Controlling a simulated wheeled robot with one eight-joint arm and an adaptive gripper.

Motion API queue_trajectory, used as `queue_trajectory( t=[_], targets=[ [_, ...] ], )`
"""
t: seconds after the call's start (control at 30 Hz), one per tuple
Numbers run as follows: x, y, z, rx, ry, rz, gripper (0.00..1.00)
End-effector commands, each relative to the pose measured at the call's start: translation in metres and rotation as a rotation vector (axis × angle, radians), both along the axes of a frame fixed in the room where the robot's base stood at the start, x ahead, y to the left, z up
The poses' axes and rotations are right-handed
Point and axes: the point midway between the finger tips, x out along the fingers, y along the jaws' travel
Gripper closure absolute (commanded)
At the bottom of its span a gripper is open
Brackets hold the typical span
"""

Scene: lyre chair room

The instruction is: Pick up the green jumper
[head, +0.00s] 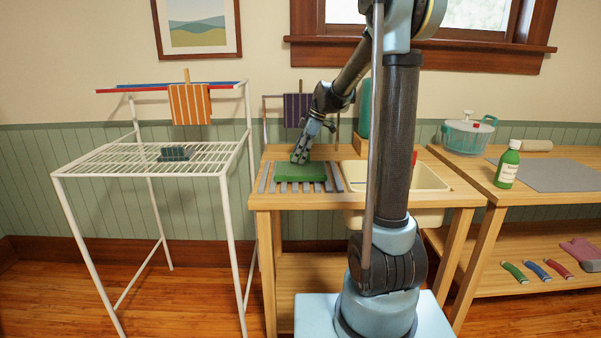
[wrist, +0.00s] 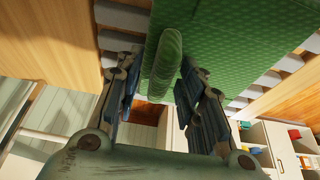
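The green jumper (head: 300,173) lies folded on a slatted rack (head: 336,181) on the wooden counter. My gripper (wrist: 160,75) is open there, one finger on each side of the fold. A narrow gap shows at the left finger. Whether the right finger touches the fold is unclear.
A basin (head: 435,180) is right of the rack, partly behind my arm. A white drying rack (head: 100,157) stands left, with an orange striped cloth (head: 189,104). A green bottle (head: 508,165) and a pot (head: 467,133) stand on the right counter.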

Motion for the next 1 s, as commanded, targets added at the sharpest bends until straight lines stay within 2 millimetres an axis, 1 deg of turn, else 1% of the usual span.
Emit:
queue_trajectory(
  t=[0.03,0.07,0.1,0.13,0.47,0.57,0.67,1.0],
  targets=[
    [0.000,0.000,0.000,0.000,0.000,0.000,0.83],
    [0.000,0.000,0.000,0.000,0.000,0.000,0.89],
    [0.000,0.000,0.000,0.000,0.000,0.000,0.99],
    [0.000,0.000,0.000,0.000,0.000,0.000,1.00],
    [0.000,0.000,0.001,0.000,0.000,0.000,1.00],
    [0.000,0.000,0.005,0.000,0.000,0.000,1.00],
    [0.000,0.000,0.016,0.000,0.000,0.000,1.00],
    [0.000,0.000,0.072,0.000,0.000,0.000,1.00]
  ],
)
